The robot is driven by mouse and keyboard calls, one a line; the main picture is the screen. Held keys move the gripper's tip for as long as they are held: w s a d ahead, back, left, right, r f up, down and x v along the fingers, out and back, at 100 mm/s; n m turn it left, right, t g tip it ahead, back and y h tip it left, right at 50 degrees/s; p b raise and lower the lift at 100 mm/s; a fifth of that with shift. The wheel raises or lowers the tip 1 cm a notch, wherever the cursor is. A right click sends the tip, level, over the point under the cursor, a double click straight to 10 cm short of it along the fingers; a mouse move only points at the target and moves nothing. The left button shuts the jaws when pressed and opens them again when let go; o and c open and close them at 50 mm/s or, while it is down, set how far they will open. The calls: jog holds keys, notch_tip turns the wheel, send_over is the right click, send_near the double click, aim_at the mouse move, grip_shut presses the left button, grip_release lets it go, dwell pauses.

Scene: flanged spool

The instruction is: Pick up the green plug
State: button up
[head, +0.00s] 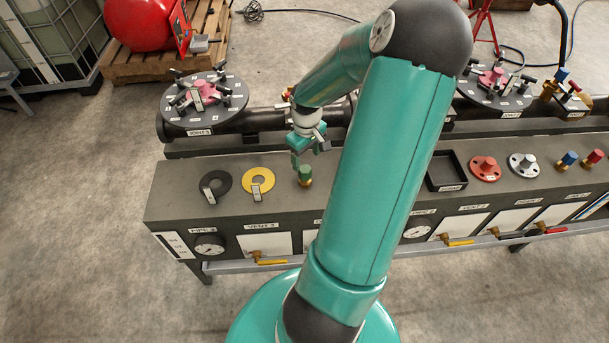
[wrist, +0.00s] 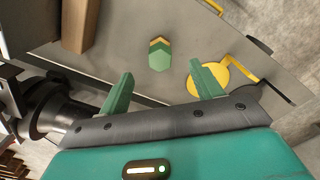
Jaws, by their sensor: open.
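The green plug (head: 305,172) stands upright on the grey bench top, with a green top and a brass-coloured base. My gripper (head: 307,152) is just above it in the head view, with its fingers pointing down. In the wrist view, the green plug (wrist: 159,56) lies beyond the two green fingertips, roughly centred between them and apart from both. My gripper (wrist: 161,80) is open and empty there. My arm crosses the middle of the head view and hides part of the bench.
A black tray (head: 447,171), a red flange (head: 485,169) and a grey flange (head: 523,164) are to the right. A dark pipe with a round flange (head: 204,104) runs behind the bench.

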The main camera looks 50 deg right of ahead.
aim_at(305, 175)
jog(key=f, duration=1)
jog(key=shift+w+d+f, duration=0.1)
jog(key=shift+w+f, duration=0.2)
jog(key=shift+c, duration=0.3)
jog(key=c, duration=1.1)
jog(key=shift+c, duration=0.3)
jog(key=shift+r, duration=0.15)
